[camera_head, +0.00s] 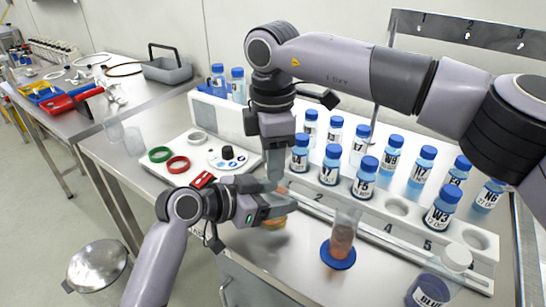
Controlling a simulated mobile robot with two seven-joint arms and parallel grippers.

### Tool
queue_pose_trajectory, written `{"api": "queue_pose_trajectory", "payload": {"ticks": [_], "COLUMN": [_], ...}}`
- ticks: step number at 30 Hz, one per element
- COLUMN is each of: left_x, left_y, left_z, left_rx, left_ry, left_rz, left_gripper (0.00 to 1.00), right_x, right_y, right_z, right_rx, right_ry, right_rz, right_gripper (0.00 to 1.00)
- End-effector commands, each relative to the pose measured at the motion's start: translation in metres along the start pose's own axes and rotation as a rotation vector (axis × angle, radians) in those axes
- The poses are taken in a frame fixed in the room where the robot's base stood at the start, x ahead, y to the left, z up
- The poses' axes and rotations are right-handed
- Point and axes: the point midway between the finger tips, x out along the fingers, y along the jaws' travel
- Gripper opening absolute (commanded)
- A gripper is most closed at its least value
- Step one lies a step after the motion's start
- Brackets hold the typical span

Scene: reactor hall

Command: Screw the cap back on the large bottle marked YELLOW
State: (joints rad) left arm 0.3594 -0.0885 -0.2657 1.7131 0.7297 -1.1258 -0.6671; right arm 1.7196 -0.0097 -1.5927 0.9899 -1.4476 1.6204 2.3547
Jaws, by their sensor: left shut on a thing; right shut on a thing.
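The large bottle marked YELLOW seems to be the clear vessel with yellow-orange contents (275,222) at my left gripper; its label cannot be read. My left gripper (272,207) comes in from the left and is shut on it, low over the bench. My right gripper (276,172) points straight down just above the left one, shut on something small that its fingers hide. I cannot make out the cap, or whether it touches the bottle's neck.
A clear cylinder with orange contents and a blue base (338,256) stands close right of the grippers. A white rack (325,197) of several blue-capped bottles stands behind. A BLUE-labelled bottle (430,290) with a white cap is at front right. A white tray (165,172) holds coloured rings.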

Motion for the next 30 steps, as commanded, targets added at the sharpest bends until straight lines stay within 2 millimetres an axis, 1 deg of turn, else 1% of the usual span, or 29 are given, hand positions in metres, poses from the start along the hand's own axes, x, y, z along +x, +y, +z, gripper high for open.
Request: {"api": "queue_pose_trajectory", "payload": {"ticks": [1,2,3,4,13,17,20,27,30], "left_x": [0.0,0.0,0.0,0.0,0.0,0.0,0.0,0.0,0.0], "left_y": [0.0,0.0,0.0,0.0,0.0,0.0,0.0,0.0,0.0], "left_z": [0.001,0.001,0.001,0.001,0.001,0.001,0.001,0.001,0.001], "left_rx": [-0.001,-0.001,-0.001,-0.001,0.0,0.0,0.0,0.0,0.0], "left_ry": [-0.002,-0.002,-0.002,-0.002,-0.002,-0.002,-0.002,-0.001,-0.001], "left_rz": [0.0,0.0,0.0,0.0,0.0,0.0,0.0,0.0,0.0], "left_gripper": [0.0,0.0,0.0,0.0,0.0,0.0,0.0,0.0,0.0], "right_x": [-0.001,-0.001,-0.001,-0.001,-0.001,-0.011,-0.028,-0.081,-0.099], "right_y": [0.0,0.0,0.0,0.0,0.0,0.001,0.0,0.0,0.0], "right_z": [0.0,0.0,0.0,0.0,0.0,0.0,-0.001,-0.001,-0.001], "right_rx": [-0.001,-0.001,-0.002,-0.002,-0.004,-0.003,-0.004,-0.002,-0.003], "right_ry": [0.001,0.001,0.001,0.001,0.001,0.001,0.002,0.001,0.002], "right_rz": [0.001,0.001,0.001,0.001,0.0,0.003,0.004,0.004,0.003], "right_gripper": [0.08,0.42,0.55,0.65,0.65,0.65,0.65,0.65,0.65]}}
